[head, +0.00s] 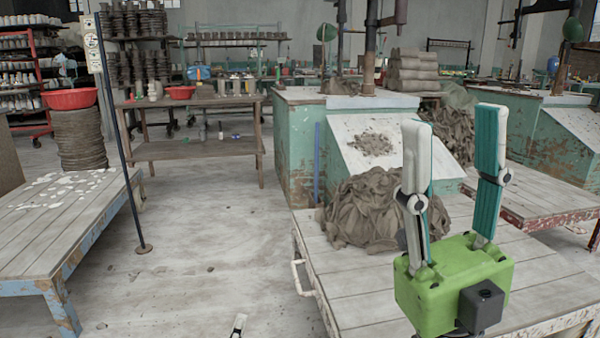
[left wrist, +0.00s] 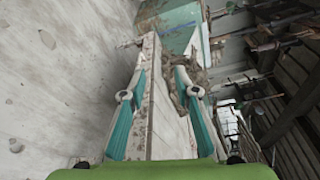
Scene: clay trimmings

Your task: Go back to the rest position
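My right gripper (head: 453,116) stands large at the right of the head view, over the plank table (head: 335,285). Its green body is low, and its two white and teal fingers point up, spread apart with nothing between them. Of my left gripper (head: 238,325), only a small fingertip shows at the bottom edge of the head view. In the left wrist view, my left gripper (left wrist: 160,72) has its two fingers apart with nothing held between them. The plank table (left wrist: 165,120) appears beyond and between those fingers.
A clay trimmings heap (head: 370,210) lies on the plank table, behind the right gripper in the head view. A low table (head: 55,225) with scraps stands left, beside a dark pole (head: 122,150). A wooden bench (head: 200,148) stands behind. The floor (head: 215,220) between them is mostly clear.

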